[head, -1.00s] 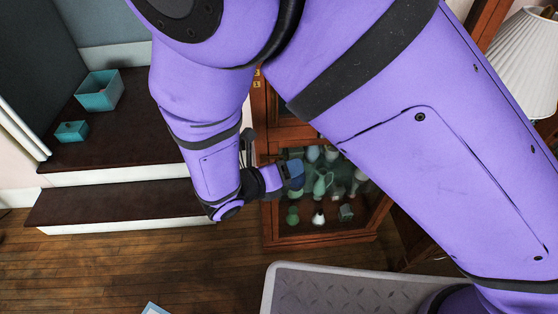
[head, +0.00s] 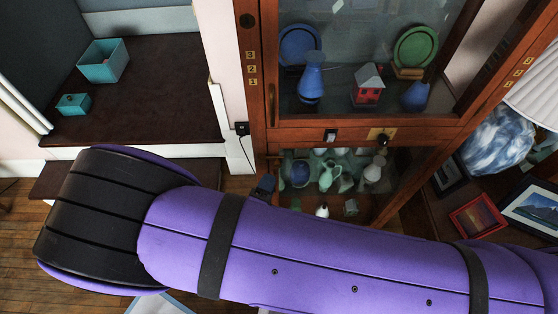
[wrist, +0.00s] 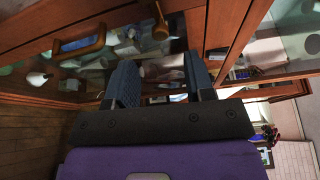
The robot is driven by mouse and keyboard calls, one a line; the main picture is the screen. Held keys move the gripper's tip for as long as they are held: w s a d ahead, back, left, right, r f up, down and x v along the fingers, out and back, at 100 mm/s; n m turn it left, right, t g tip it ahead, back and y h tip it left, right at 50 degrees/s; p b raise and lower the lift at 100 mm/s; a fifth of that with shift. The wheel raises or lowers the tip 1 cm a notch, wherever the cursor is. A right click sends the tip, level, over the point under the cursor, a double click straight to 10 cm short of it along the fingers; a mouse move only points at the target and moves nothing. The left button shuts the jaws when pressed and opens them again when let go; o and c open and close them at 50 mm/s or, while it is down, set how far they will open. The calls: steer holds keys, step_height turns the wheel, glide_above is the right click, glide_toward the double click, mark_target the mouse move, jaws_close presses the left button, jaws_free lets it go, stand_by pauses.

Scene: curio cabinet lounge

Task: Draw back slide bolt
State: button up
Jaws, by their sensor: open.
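The curio cabinet (head: 300,133) stands in front of me, with an upper and a lower glass section. On the rail between them are a small dark and pale fitting (head: 331,136) and a brass plate with a black knob (head: 381,137). I cannot tell for sure which is the slide bolt. In the wrist view, a tan U-shaped fitting (wrist: 80,46) and a round-ended knob (wrist: 160,30) show on the cabinet, ahead and left of my gripper (wrist: 161,76). Its two blue fingers are apart, with nothing between them. In the head view my arm hides most of the gripper.
Behind the upper glass are a blue vase (head: 311,84), a small red house (head: 367,86) and a green plate (head: 416,46). Several vases stand behind the lower glass. Picture frames (head: 478,219) and a lamp (head: 500,138) are at right. Teal boxes (head: 103,62) sit on the left bench.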

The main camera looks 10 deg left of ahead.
mark_target(277, 166)
steer(key=w, duration=0.5)
steer(key=w+d, duration=0.1)
steer(key=w, duration=0.2)
steer(key=shift+d+f, duration=0.1)
jaws_close()
